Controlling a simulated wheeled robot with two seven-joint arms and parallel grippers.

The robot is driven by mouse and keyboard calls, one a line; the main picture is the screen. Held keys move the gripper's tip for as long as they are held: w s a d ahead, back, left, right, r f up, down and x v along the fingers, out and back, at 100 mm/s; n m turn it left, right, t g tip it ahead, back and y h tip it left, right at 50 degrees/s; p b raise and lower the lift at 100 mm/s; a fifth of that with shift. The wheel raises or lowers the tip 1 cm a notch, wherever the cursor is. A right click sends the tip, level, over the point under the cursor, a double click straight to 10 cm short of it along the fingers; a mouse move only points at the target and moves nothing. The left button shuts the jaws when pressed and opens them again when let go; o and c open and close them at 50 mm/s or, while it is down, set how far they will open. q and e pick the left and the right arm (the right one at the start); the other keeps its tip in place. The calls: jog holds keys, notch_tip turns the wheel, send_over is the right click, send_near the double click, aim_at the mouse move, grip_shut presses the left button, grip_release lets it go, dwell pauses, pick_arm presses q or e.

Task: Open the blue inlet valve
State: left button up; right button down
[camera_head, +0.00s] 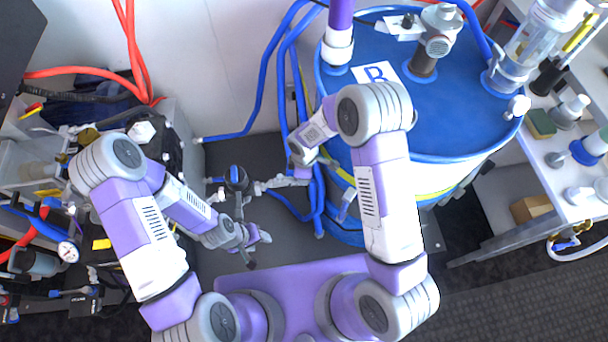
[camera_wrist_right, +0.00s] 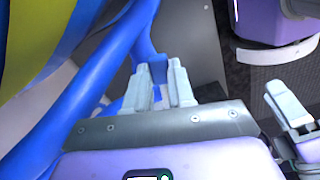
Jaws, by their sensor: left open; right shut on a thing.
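A metal pipe fitting with a round black and blue part (camera_head: 236,178) stands between my two arms in the head view. I cannot clearly make out the inlet valve's handle. My right gripper (camera_head: 290,182) is at the right end of this fitting, beside the blue hoses. In the right wrist view its two grey fingers (camera_wrist_right: 160,84) are close together on a slim blue piece (camera_wrist_right: 156,62), mostly hidden between them. I cannot tell if this is a hose or the valve's handle. My left gripper (camera_head: 257,248) is open and empty, just below the fitting.
A large blue drum (camera_head: 450,110) stands to the right, close to my right arm. Blue hoses (camera_head: 262,95) run down beside it. A cluttered bench (camera_head: 25,165) is at the left. A white shelf (camera_head: 560,190) with bottles is at the right.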

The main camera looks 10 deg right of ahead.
jog(key=c, duration=1)
grip_release()
jog(key=shift+o, duration=0.2)
notch_tip(320, 180, up, 7)
jog(key=shift+f+p, duration=0.1)
jog(key=shift+p, duration=0.95)
jog(key=shift+r, duration=0.4)
jog(key=shift+c, duration=0.5)
